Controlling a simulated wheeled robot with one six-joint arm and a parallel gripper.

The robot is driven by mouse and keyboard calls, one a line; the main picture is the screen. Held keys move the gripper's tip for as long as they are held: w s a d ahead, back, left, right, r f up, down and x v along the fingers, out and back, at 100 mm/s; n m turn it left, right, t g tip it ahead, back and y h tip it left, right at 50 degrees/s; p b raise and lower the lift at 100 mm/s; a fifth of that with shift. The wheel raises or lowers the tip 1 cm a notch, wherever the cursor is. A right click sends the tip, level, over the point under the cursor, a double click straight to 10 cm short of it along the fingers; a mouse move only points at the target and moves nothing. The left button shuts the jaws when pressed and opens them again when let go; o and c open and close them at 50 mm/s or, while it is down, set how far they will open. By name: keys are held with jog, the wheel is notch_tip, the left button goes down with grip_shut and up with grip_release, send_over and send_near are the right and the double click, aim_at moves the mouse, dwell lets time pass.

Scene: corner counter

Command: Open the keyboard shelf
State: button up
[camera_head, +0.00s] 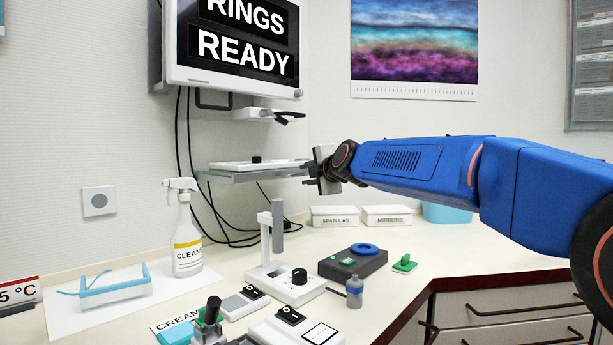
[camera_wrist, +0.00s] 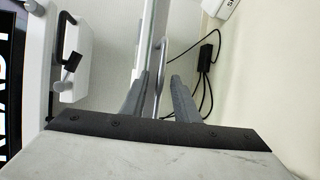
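The keyboard shelf (camera_head: 235,177) is a thin, pale ledge on the wall below the monitor, with a white keyboard (camera_head: 245,165) on top. My gripper (camera_head: 311,173) is at the shelf's right end. In the wrist view the shelf (camera_wrist: 148,40) shows edge-on, and a thin metal handle (camera_wrist: 160,70) runs along it. My gripper's fingers (camera_wrist: 161,85) are apart, with the handle between them. I cannot tell whether either finger touches the handle or shelf.
The monitor (camera_head: 235,45) hangs above the shelf, and black cables (camera_head: 208,215) hang below it. A spray bottle (camera_head: 187,235), a white stand device (camera_head: 285,285) and a black device (camera_head: 352,262) stand on the counter below. Space around my forearm looks clear.

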jog(key=shift+w+a+f, duration=0.15)
jog(key=shift+w+a, duration=0.1)
jog(key=shift+w, duration=0.2)
grip_shut()
